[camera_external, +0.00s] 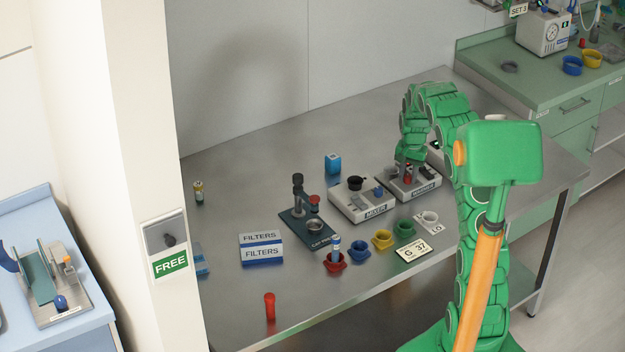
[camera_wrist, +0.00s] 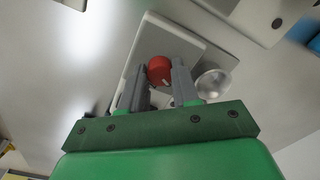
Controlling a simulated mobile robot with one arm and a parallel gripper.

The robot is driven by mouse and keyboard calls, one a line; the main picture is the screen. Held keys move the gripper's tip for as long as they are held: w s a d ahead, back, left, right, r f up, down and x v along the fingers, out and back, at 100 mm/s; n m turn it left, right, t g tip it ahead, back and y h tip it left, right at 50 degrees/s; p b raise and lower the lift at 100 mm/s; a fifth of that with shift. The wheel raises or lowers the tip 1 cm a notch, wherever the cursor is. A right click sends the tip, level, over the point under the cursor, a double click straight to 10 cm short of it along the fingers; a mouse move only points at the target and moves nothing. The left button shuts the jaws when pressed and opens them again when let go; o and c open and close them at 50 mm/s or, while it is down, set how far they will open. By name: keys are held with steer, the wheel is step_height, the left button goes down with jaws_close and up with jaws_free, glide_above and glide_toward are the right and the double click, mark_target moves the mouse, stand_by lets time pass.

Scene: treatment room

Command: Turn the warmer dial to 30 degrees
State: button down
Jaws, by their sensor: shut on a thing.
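The warmer (camera_external: 424,190) is a pale box with a dark top and a label on its front, on the steel table at the right. Its red dial (camera_wrist: 159,69) is round with a small light mark near its lower edge in the wrist view. The dial also shows below the fingers in the external view (camera_external: 407,179). My gripper (camera_wrist: 160,75) is shut on the dial, one grey finger on each side. In the external view my gripper (camera_external: 408,168) points down at the warmer. I cannot read any degree marks around the dial.
The mixer (camera_external: 358,203) stands close on the left of the warmer. A black stand (camera_external: 303,224), a filters box (camera_external: 261,248) and several coloured cups, including a green one (camera_external: 404,230), stand further left and in front.

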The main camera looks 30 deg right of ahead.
mark_target(409, 176)
steer(key=shift+m, duration=1.2)
steer(key=c, duration=0.8)
jaws_free()
steer(key=shift+r, duration=0.1)
step_height(409, 176, up, 8)
steer(key=shift+s+f, duration=0.1)
steer(key=shift+f, duration=0.1)
